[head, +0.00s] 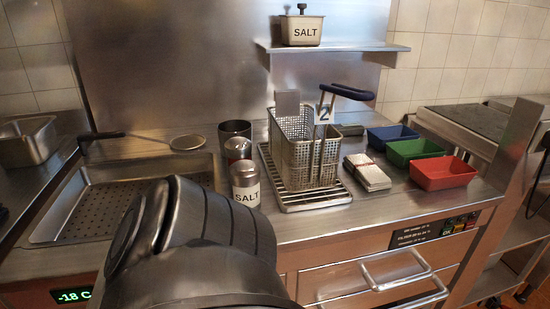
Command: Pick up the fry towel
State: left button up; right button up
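The fry towel appears to be the folded whitish cloth (367,172) with a dark red band near its left side. It lies flat on the steel counter, right of the fry basket and left of the coloured trays. Its top is in plain view and nothing rests on it. A large dark link of my own arm fills the lower left foreground, well to the left of the towel. I see no gripper fingers in this view, and nothing of mine touches the towel.
A wire fry basket (297,150) stands on a rack (316,201), its blue handle (347,92) reaching right above the towel. Blue (391,134), green (415,151) and red (443,174) trays sit to the right. Salt shakers (245,187) stand left. Bare counter lies in front of the towel.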

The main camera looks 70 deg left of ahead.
aim_at(372, 179)
jog(key=u, duration=1.7)
jog(key=k, duration=0.5)
jog(key=z, duration=2.1)
jog(key=i, duration=1.15)
jog(key=u, duration=3.7)
